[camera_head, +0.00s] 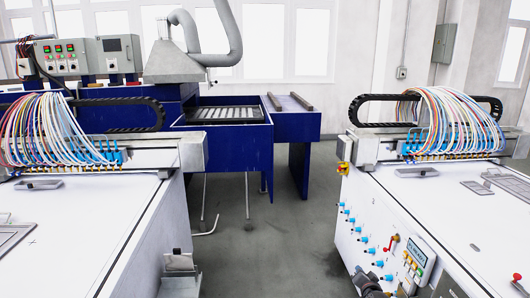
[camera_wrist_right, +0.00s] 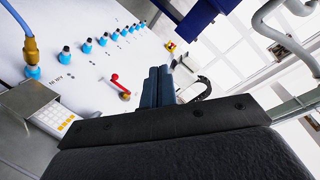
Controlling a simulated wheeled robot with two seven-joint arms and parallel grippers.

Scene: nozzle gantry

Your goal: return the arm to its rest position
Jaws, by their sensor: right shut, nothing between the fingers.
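My right gripper (camera_head: 368,281) shows only in part at the bottom of the head view, in front of the right cabinet's side panel. In the right wrist view its two dark fingers (camera_wrist_right: 158,76) are pressed together with nothing between them. They appear apart from the panel. Behind them the panel has a row of blue knobs (camera_wrist_right: 87,47) and a red lever (camera_wrist_right: 120,84).
The right cabinet (camera_head: 390,205) carries a red lever (camera_head: 393,243) and a keypad (camera_head: 416,256). A white-topped machine (camera_head: 90,225) stands at left, with a blue bench (camera_head: 225,150) behind. Grey floor (camera_head: 270,240) lies free between the machines.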

